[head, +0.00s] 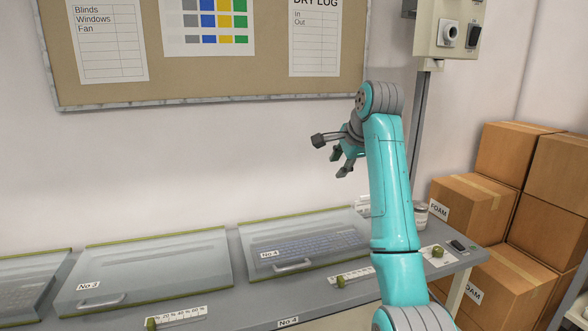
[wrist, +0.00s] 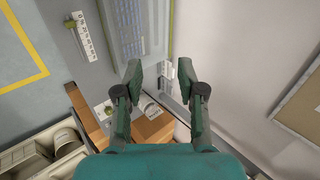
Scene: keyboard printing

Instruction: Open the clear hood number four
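The clear hood number four (head: 333,218) lies shut on the grey bench, with a green rim and a "No 4" label. A keyboard (head: 310,245) shows through it. Its pale handle (head: 292,267) is at the front edge. In the wrist view part of the hood and keyboard (wrist: 127,28) shows at the top. My gripper (head: 330,152) is open and empty, raised in front of the wall, above and apart from the hood. Its two spread fingers show in the wrist view (wrist: 160,70). My arm hides the hood's surroundings on the right.
Hood number three (head: 150,265) lies shut to the left, another hood (head: 28,280) beyond it. Slider scales (head: 352,277) line the bench's front. A can (head: 420,214) stands behind my arm. Cardboard boxes (head: 475,205) are stacked right. A notice board (head: 210,80) hangs above.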

